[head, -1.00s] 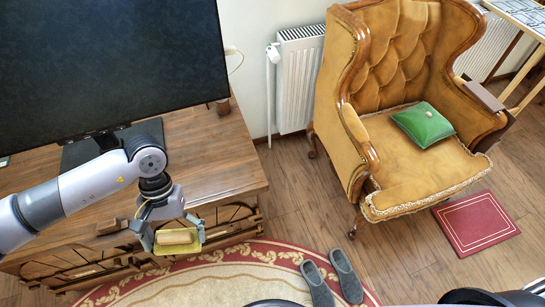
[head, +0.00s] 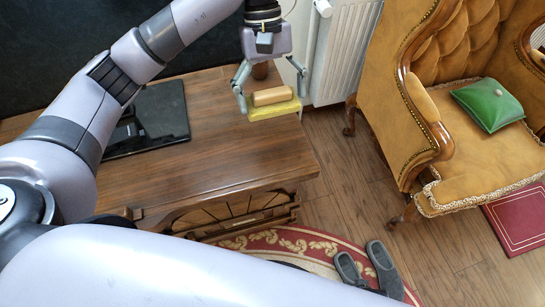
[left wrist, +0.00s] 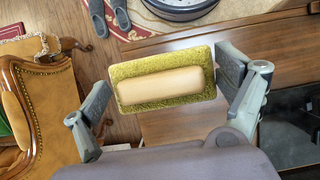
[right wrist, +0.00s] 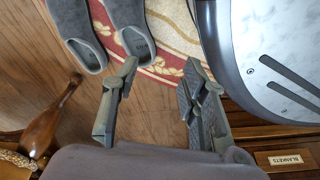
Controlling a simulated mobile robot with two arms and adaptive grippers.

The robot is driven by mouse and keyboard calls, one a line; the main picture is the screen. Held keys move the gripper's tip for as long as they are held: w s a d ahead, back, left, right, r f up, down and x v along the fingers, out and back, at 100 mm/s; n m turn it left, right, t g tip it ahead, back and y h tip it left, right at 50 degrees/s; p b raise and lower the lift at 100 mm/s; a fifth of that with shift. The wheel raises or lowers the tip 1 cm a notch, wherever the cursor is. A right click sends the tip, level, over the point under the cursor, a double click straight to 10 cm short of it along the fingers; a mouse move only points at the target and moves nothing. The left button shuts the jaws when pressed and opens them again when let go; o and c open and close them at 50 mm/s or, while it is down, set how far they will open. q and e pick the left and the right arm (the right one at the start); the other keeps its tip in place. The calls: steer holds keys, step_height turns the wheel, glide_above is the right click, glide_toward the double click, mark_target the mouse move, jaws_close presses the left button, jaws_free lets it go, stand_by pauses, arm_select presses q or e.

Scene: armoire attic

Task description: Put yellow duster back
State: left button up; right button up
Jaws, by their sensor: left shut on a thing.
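The yellow duster (head: 275,111), a yellow pad with a tan wooden block on its back, is in my left gripper (head: 271,97). The fingers close on the pad's two ends, and the duster is in the air by the right end of the wooden cabinet top (head: 230,130). It also fills the middle of the left wrist view (left wrist: 163,92), with a finger at each short end. My right gripper (right wrist: 158,90) shows in the right wrist view, its fingers apart with nothing between them, above the floor. It cannot be made out in the head view.
A radiator (head: 343,50), an armchair (head: 470,140) with a green cushion (head: 490,103), slippers (head: 384,268) and a patterned rug (head: 290,240) are to the right. A drawer label (right wrist: 285,160) reads BLANKETS. The cabinet top's front is clear.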

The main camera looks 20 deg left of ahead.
arm_select(q)
step_height(320, 180, down, 15)
steer(key=shift+f+b, duration=0.15)
steer(key=shift+b, duration=0.2)
step_height(320, 180, down, 4)
steer(key=shift+f, duration=0.1)
arm_select(e)
steer(key=w+r, duration=0.2)
steer(key=r, duration=0.1)
steer(key=shift+w+a+r, duration=0.2)
steer(key=shift+w+r, duration=0.05)
steer(key=shift+w, duration=0.15)
steer(key=shift+s, duration=0.15)
arm_select(q)
steer(key=shift+f+b, duration=0.15)
steer(key=shift+b, duration=0.2)
steer(key=o, duration=0.8)
steer(key=shift+o, duration=0.2)
arm_select(e)
steer(key=shift+w+a+r, duration=0.1)
steer(key=shift+w+r, duration=0.15)
steer(key=shift+r, duration=0.4)
